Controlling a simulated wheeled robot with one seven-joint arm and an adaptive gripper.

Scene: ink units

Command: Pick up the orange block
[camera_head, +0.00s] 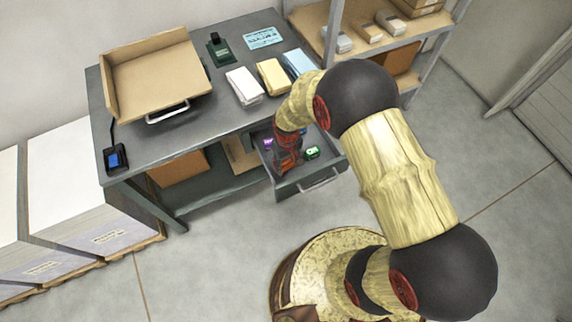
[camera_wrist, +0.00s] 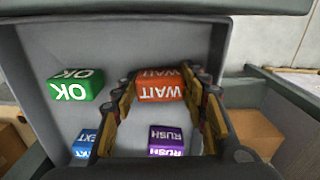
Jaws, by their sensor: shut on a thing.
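The orange block (camera_wrist: 161,87), lettered "WAIT", is in the grey open drawer (camera_wrist: 205,40) in the wrist view. My gripper (camera_wrist: 162,90) reaches down into the drawer, with a finger on the left and right sides of the orange block, and is shut on it. In the head view my gripper (camera_head: 289,160) is inside the drawer (camera_head: 318,178), and the orange block is hard to tell apart from my red gripper parts. I cannot tell whether the block is clear of the drawer floor.
A green "OK" block (camera_wrist: 75,85) lies left of my gripper. A blue block (camera_wrist: 87,145) and a purple "RUSH" block (camera_wrist: 166,140) lie nearer the wrist camera. The drawer walls surround them. Paper stacks (camera_head: 272,76) and a cardboard tray (camera_head: 155,75) are on the desk above.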

